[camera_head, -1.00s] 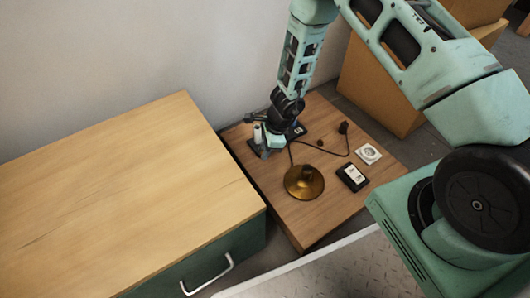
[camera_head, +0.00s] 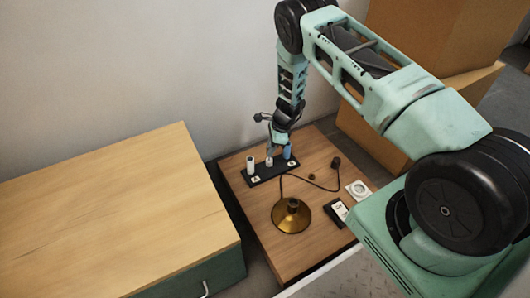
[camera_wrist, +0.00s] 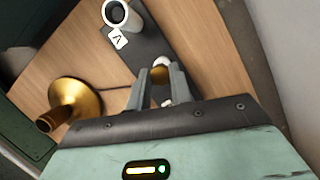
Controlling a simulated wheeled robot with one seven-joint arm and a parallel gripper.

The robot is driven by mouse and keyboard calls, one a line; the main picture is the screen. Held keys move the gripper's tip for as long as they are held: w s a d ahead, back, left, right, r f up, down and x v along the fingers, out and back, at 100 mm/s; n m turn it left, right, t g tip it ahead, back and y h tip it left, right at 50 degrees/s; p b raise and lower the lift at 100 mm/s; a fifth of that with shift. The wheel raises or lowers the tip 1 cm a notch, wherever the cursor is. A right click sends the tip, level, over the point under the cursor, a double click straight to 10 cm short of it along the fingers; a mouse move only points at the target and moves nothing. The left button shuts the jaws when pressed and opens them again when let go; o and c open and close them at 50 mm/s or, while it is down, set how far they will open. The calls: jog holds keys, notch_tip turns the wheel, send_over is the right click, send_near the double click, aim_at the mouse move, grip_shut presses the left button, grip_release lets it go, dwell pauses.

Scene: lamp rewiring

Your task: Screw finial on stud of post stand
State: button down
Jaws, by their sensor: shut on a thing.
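My gripper (camera_wrist: 160,78) is shut on a small brass-coloured piece, seemingly the finial (camera_wrist: 157,74), between its grey fingers in the wrist view. A white rounded top shows just beyond it; I cannot tell whether the two touch. The post stand is a black bar (camera_wrist: 150,45) with several upright posts. A hollow white post (camera_wrist: 118,15) stands by a label "A". In the head view my gripper (camera_head: 278,146) is over the middle-to-right part of the stand (camera_head: 262,179), and the finial cannot be made out there. The stud is not clearly visible.
The stand is on a low wooden table (camera_head: 250,213) against the wall. A brass lamp base (camera_head: 291,215) with a dark cord (camera_head: 318,190) lies in front. A black box (camera_head: 336,212) and a white square piece (camera_head: 358,189) are to the right. A higher cabinet (camera_head: 100,200) stands left.

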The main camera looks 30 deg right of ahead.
jog(key=shift+f+b, duration=0.7)
jog(key=shift+f, duration=0.5)
jog(key=shift+f, duration=0.15)
dwell(0.3)
